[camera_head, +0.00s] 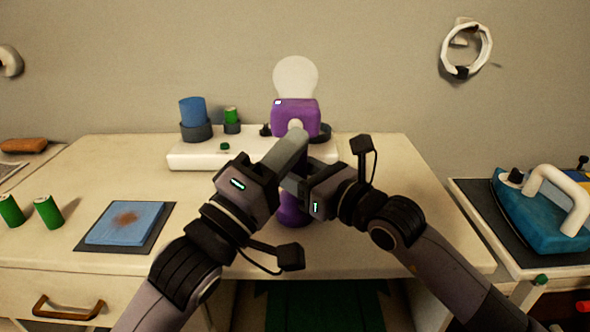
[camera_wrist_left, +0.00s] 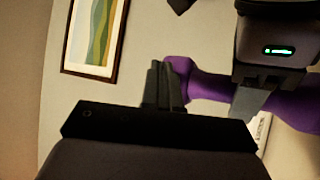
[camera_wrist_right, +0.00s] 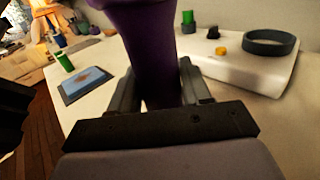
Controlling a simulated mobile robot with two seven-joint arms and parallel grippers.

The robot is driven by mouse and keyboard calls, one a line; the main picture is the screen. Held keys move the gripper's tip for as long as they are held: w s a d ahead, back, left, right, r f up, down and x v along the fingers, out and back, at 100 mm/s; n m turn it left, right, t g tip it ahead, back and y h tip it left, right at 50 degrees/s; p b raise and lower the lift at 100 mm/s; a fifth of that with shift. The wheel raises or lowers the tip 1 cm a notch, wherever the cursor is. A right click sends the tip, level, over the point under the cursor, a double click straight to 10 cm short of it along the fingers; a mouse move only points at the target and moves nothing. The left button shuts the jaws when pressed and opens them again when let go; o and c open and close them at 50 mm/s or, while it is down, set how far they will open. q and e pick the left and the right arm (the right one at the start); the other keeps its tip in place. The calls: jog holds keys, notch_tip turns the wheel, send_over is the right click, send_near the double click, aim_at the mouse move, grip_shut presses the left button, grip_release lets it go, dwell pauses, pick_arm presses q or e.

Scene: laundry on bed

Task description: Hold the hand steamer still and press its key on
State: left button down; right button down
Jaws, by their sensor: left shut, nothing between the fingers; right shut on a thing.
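The purple hand steamer (camera_head: 296,108) stands upright at the middle of the head view, with a round white head on top and a small pale light on its body. My right gripper (camera_wrist_right: 155,92) is shut around its purple handle (camera_wrist_right: 150,45), which shows between the fingers in the right wrist view. My left gripper (camera_head: 296,136) is shut and empty, its fingertips at the pale round key (camera_head: 296,125) on the steamer's front. In the left wrist view its fingertips (camera_wrist_left: 163,68) meet the purple body (camera_wrist_left: 182,72); whether the key is pressed in cannot be seen.
A white tray (camera_head: 192,161) behind holds a blue cup (camera_head: 193,111) in a dark ring. A blue cloth (camera_head: 125,223) with a brown stain and green cylinders (camera_head: 47,212) lie left. A blue iron (camera_head: 540,215) stands right.

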pick_arm(q)
jog(key=shift+s, duration=2.45)
pick_arm(e)
jog(key=shift+c, duration=2.1)
grip_release()
jog(key=shift+s+d, duration=0.1)
